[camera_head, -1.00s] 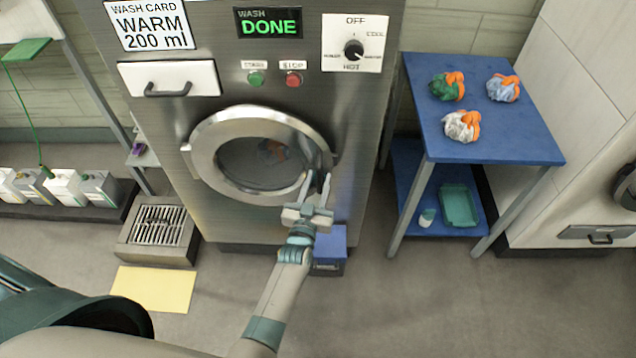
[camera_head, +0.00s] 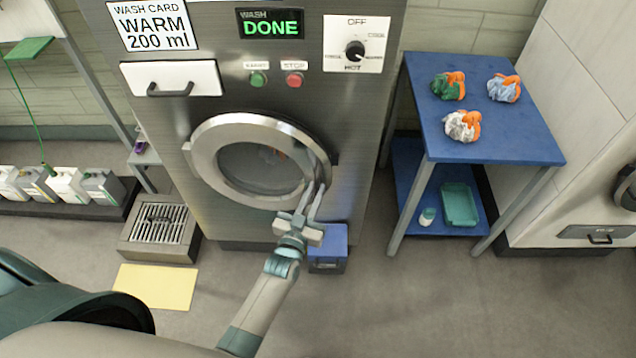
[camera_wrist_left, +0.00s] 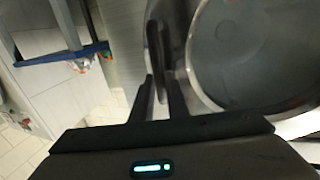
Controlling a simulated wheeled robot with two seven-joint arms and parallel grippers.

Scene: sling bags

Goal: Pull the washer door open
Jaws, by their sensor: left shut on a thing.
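The washer door (camera_head: 203,150) is a round silver ring with dark glass on the front of the steel washer (camera_head: 230,228). Its rim looks slightly out from the washer front at the right side. My left gripper (camera_head: 315,188) is at the door's lower right edge, its fingers closed on the door handle. In the left wrist view, the dark handle (camera_wrist_left: 156,45) runs between the fingertips, beside the door ring (camera_wrist_left: 196,75). The exact grip is partly hidden by the fingers. My right gripper is not in view.
A blue table (camera_head: 490,135) with several cloth bundles stands to the right. A floor drain box (camera_head: 160,225) and yellow mat (camera_head: 155,287) lie at left. Floor before the washer is mostly clear.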

